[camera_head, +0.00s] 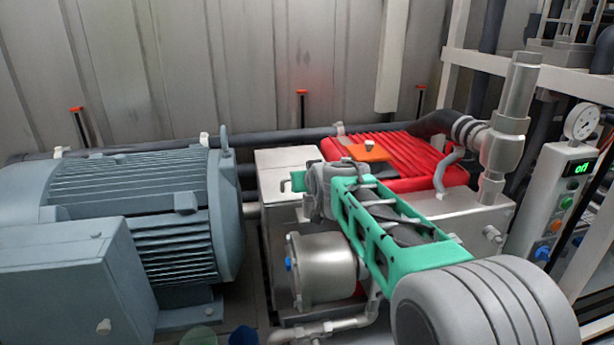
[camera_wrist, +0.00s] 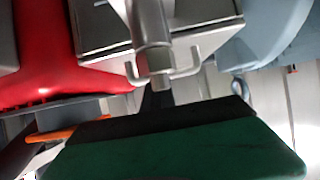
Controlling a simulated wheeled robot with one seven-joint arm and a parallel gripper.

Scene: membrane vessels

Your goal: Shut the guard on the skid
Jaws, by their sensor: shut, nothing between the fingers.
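The guard (camera_head: 286,158) looks like a silver metal box cover on the skid, between the blue-grey motor and the red finned unit. A small bar handle (camera_head: 284,185) stands out from its near side. In the wrist view the guard (camera_wrist: 100,25) is at the top, with a hooked handle (camera_wrist: 187,72) below its edge. My gripper (camera_head: 299,181) is shut and empty, close beside the handle. Its green and black fingers (camera_wrist: 162,115) fill the bottom of the wrist view. Whether they touch the handle, and how far the guard stands open, I cannot tell.
The motor (camera_head: 140,215) stands left and the red unit (camera_head: 410,160) right of the guard. A silver cylinder (camera_head: 325,268) is below my arm. A control box (camera_head: 555,200) with a gauge stands at the right. Pipes run behind; free room is tight.

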